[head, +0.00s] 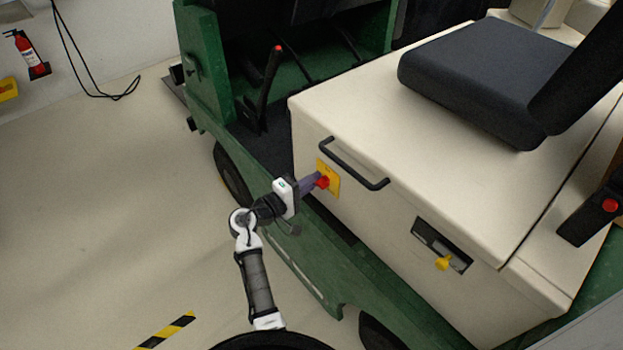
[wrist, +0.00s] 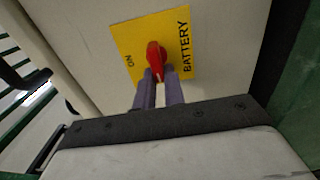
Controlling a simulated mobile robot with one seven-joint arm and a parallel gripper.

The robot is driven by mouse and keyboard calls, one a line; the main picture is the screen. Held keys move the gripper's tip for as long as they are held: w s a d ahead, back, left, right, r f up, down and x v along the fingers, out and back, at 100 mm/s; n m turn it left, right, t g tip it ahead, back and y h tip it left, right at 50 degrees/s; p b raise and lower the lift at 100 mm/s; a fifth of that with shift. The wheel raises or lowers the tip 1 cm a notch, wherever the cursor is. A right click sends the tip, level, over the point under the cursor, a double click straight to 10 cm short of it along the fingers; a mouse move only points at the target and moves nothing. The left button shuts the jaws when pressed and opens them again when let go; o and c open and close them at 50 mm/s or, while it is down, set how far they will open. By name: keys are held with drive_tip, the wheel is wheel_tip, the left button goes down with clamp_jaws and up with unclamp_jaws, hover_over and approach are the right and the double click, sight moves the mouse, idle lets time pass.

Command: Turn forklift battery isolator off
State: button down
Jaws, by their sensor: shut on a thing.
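The battery isolator is a red rotary knob (head: 322,182) on a yellow plate (head: 333,174) on the forklift's cream side panel. In the wrist view the red knob (wrist: 154,56) stands in the middle of the yellow plate (wrist: 129,37), which reads "ON" and "BATTERY". My gripper (head: 315,182) reaches the knob from the left. In the wrist view my gripper's two purple fingers (wrist: 157,74) are shut on the knob's near end. The knob's far end shows past the fingertips.
A black handle (head: 352,165) sits on the panel just above the plate. A recess with a yellow connector (head: 443,263) is lower right. The green forklift step (head: 300,262) runs below my arm. Open floor (head: 110,200) lies to the left.

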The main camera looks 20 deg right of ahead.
idle(0.4)
drive_tip(key=c, duration=1.5)
unclamp_jaws()
drive_tip(key=b+v, duration=0.3)
drive_tip(key=v, duration=1.1)
drive_tip(key=shift+d, duration=0.1)
